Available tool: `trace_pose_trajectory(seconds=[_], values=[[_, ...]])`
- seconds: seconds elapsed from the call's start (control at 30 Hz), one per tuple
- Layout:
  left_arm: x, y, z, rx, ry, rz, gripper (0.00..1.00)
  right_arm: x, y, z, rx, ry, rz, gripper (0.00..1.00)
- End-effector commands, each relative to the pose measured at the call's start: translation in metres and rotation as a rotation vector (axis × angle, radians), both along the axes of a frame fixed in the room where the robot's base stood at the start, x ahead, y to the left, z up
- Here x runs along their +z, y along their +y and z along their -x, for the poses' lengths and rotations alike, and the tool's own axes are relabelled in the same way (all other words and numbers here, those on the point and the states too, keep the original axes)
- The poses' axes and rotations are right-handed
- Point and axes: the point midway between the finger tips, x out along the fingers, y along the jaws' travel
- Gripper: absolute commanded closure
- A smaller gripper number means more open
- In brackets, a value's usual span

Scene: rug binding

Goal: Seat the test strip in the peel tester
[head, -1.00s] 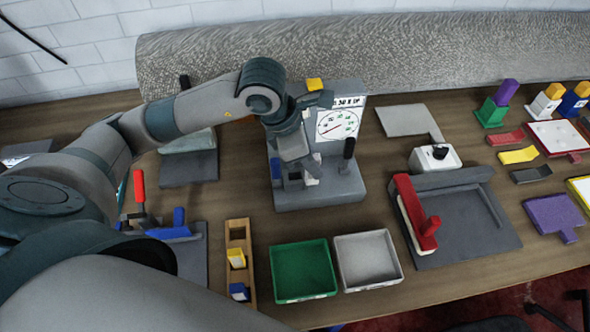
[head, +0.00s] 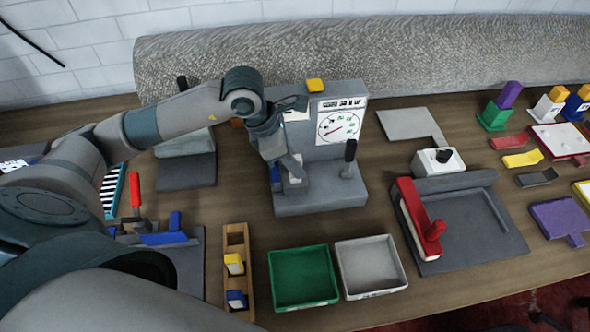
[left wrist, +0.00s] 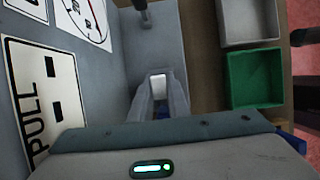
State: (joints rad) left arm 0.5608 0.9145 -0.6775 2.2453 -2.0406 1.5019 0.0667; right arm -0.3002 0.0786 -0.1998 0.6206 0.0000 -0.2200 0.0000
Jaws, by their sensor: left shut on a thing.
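The peel tester (head: 320,200) is a grey stand with a round dial on its upright back plate, near the middle of the bench. My left gripper (head: 294,181) is over the left part of its base, in front of the back plate. In the left wrist view, my left gripper (left wrist: 158,92) has its fingers closed on a small white piece (left wrist: 158,84), which looks like the test strip. Most of the piece is hidden by the fingers. I cannot tell whether it touches the tester. My right gripper is in neither view.
A black-handled lever (head: 349,155) stands at the tester's right. A green tray (head: 304,299) and a grey tray (head: 402,284) lie in front. A wooden rack (head: 227,291) is at front left, and a red-handled fixture (head: 470,252) at right. A rolled rug (head: 380,55) lies behind.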

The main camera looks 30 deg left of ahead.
Motion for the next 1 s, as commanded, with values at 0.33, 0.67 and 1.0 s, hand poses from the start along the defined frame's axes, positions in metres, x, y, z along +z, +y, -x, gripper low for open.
trace_pose_trajectory(seconds=[0.33, 0.67, 1.0], values=[[-0.023, 0.000, 0.000, 0.000, 0.000, 0.000, 1.00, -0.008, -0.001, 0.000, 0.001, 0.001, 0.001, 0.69], [-0.027, 0.000, 0.000, -0.001, 0.000, 0.000, 1.00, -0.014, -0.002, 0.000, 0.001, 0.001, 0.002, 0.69], [-0.025, 0.000, 0.000, 0.000, 0.001, -0.001, 0.66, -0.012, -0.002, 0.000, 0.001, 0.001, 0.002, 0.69]])
